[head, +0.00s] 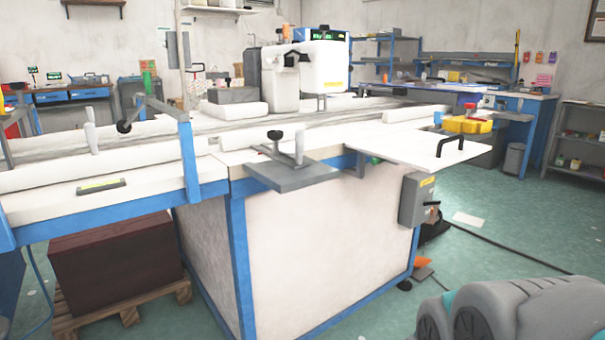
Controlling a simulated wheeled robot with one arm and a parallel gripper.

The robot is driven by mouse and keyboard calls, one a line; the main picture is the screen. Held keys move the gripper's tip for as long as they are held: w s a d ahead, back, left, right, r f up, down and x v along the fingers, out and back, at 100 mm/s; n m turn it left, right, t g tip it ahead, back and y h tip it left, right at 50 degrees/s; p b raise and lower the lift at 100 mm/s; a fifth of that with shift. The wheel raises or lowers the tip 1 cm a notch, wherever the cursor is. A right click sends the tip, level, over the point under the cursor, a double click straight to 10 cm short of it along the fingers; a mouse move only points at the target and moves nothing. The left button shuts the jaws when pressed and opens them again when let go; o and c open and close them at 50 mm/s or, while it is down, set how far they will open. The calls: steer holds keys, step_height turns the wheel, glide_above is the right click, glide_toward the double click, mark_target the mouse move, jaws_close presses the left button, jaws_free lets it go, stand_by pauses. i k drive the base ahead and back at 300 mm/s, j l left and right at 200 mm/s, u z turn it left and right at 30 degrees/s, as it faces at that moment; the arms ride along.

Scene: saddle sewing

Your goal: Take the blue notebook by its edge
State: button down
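I cannot make out a blue notebook in the head view. Several blue things show, but they look like table frames, drawers and shelf posts. My gripper is not in view. Only grey rounded parts that look like my own arm fill the bottom right corner.
A large white sewing table (320,235) with blue edges fills the middle, with a sewing machine (320,62) on it. A grey switch box (415,200) hangs at its right end. A dark red block (115,265) sits on a pallet (125,312). Green floor (500,235) is open at right, crossed by a cable.

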mark_target(451, 86)
steer(key=i+l+z, duration=0.1)
steer(key=i+l, duration=0.4)
steer(key=l, duration=0.15)
steer(key=i+l, duration=0.5)
steer(key=k+l+z, duration=0.05)
steer(key=l, duration=0.05)
